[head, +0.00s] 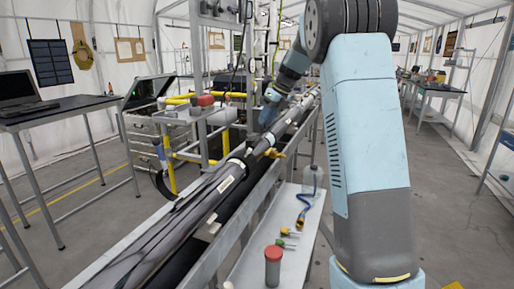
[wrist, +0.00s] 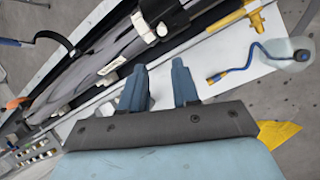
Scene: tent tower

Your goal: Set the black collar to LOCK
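A long dark tube assembly lies along a metal rail (head: 232,212). A black band around the tube, which looks like the black collar (head: 247,157), sits near mid-length; in the wrist view a black ring with a white block beside it shows at the top (wrist: 165,12). No LOCK marking is legible, so its setting cannot be told. My gripper (wrist: 159,82) is open, its two blue fingers apart with nothing between them. In the wrist view it is below the ring and apart from it. In the head view it is small, above the tube near the band.
A yellow fitting (wrist: 238,14) is right of the ring. A white shelf beside the rail holds a blue hose (head: 302,216), a clear bottle (head: 312,178) and a red-capped container (head: 272,266). A metal frame with yellow bars (head: 172,170) stands left of the tube.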

